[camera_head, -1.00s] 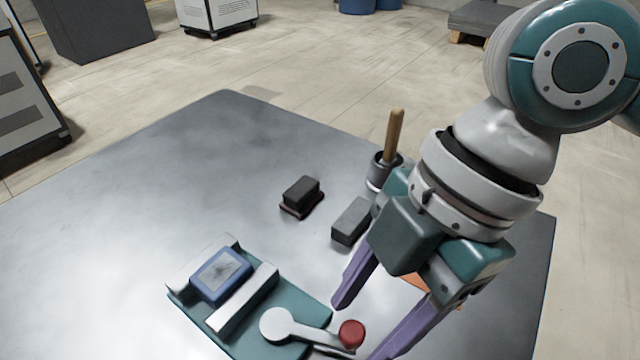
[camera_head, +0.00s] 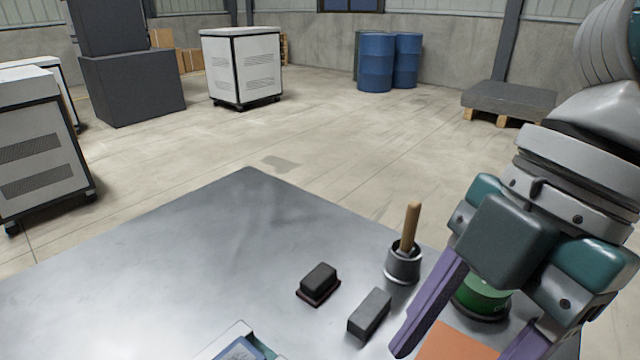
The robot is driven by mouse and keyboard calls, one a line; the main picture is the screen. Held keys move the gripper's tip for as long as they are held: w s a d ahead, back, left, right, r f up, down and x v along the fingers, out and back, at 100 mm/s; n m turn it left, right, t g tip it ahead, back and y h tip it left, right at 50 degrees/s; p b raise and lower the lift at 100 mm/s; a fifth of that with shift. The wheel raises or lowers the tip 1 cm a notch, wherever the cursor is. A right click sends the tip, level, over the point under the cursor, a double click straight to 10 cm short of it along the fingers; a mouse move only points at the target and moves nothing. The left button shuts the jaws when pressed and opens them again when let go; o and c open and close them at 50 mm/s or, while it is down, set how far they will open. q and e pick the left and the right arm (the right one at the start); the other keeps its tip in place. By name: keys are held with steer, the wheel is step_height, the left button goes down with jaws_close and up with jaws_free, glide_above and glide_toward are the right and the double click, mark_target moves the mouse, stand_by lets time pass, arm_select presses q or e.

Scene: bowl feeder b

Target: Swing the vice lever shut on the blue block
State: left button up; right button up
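The vice shows only its far corner at the bottom edge of the head view, with a pale jaw (camera_head: 222,341). The blue block (camera_head: 240,350) sits against that jaw, mostly cut off by the frame. The vice lever is out of view. My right gripper (camera_head: 468,357) is at the lower right, to the right of the vice. Its purple fingers are spread wide apart, with nothing seen held between them; the fingertips are partly at the frame's bottom edge. My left gripper is not in view.
A black brush-like block (camera_head: 319,282), a grey block (camera_head: 370,314) and a metal cup (camera_head: 403,264) with a wooden handle (camera_head: 411,226) stand left of my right gripper. The left tabletop (camera_head: 130,290) is clear.

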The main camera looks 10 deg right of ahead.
steer(key=s+a+r+m+t+y+p, duration=0.1)
steer(key=s+a+r+m+t+p, duration=0.2)
steer(key=a+r+m+p, duration=0.3)
steer(key=s+d+m+t+h+p, duration=0.1)
steer(key=s+d+m+h+p, duration=0.2)
steer(key=d+m, duration=0.35)
steer(key=s+d+m+h+p, duration=0.3)
steer(key=d+m, duration=0.3)
steer(key=d, duration=0.1)
step_height(320, 180, up, 38)
steer(key=p, duration=3.7)
steer(key=shift+w+a+f+y, duration=0.2)
steer(key=shift+a+y, duration=0.05)
steer(key=shift+y, duration=0.05)
